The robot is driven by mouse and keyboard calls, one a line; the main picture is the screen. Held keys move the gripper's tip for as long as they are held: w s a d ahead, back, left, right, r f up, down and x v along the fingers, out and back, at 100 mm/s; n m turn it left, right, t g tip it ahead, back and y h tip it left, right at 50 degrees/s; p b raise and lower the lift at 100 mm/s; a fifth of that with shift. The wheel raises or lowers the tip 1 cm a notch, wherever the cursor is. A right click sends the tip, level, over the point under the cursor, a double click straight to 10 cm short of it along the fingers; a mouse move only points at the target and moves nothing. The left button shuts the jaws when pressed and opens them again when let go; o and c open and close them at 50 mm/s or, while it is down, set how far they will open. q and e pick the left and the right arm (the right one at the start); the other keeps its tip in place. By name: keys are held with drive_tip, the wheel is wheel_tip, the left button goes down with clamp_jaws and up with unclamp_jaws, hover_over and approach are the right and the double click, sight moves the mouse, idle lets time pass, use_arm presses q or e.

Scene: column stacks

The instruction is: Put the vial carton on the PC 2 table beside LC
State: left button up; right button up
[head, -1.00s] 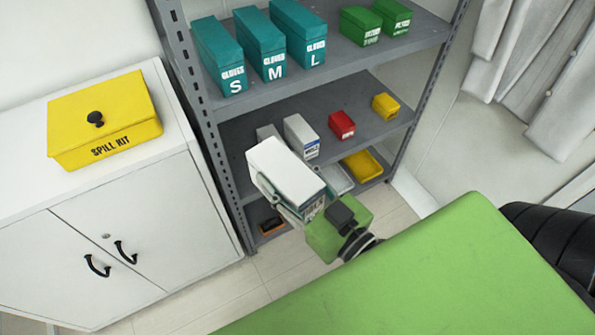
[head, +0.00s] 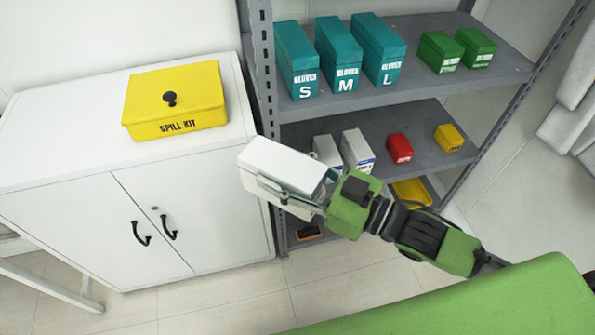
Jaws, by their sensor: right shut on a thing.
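A white carton (head: 282,163), which I take to be the vial carton, is held in the air in front of the shelf rack. My right gripper (head: 290,197) is shut on it at its lower side, and the carton is tilted in the picture. Any label on it is not readable. My left gripper is out of view. Neither the PC 2 table nor LC can be identified in view.
A white cabinet (head: 150,235) with a yellow spill kit (head: 175,97) stands left. The grey shelf rack (head: 410,92) holds teal glove boxes (head: 347,55), green boxes (head: 440,52), and white cartons (head: 357,150). A white frame (head: 50,288) shows lower left. Some floor (head: 240,305) is clear.

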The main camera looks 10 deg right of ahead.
sight(240, 157)
drive_tip(key=shift+w+a+r+n+g+y, duration=0.3)
drive_tip(key=shift+a+n+g+y, duration=0.2)
drive_tip(key=shift+a+g, duration=0.2)
drive_tip(key=shift+w+a+r+n+g+y, duration=0.2)
drive_tip(key=shift+w+a+n+g+y, duration=0.3)
drive_tip(key=shift+a+g, duration=0.2)
drive_tip(key=shift+w+a+r+n+g+y, duration=0.25)
drive_tip(key=shift+a+n+g+y, duration=0.15)
drive_tip(key=shift+a+n+g, duration=0.3)
